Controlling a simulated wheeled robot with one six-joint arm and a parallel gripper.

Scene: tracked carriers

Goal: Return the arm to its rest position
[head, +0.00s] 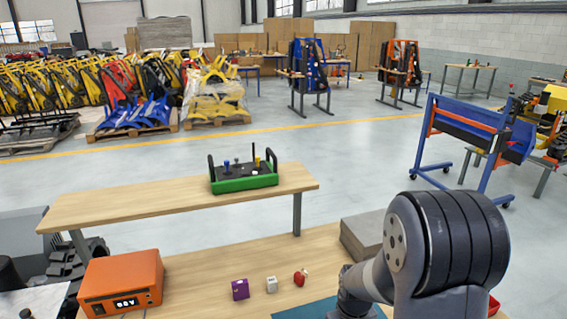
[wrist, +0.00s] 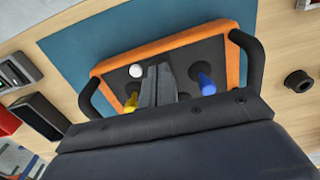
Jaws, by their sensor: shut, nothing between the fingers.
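My arm (head: 440,250) is bent at the lower right of the head view, and its gripper end is hidden there. In the wrist view my gripper (wrist: 157,85) is shut, with grey fingers together and nothing between them. Beneath or beyond the fingers is an orange control box (wrist: 107,68) with black side handles. Its dark panel carries a white knob (wrist: 136,71), a yellow stick (wrist: 131,101) and a blue stick (wrist: 206,84). I cannot tell how far the fingers are above the panel. The box lies over a blue mat (wrist: 85,48).
The near bench holds an orange display unit (head: 122,283), a purple block (head: 240,289), a white cube (head: 272,284) and a red item (head: 300,277). A green control box (head: 245,180) stands on the bench behind. A black ring (wrist: 299,81) lies right of the mat.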

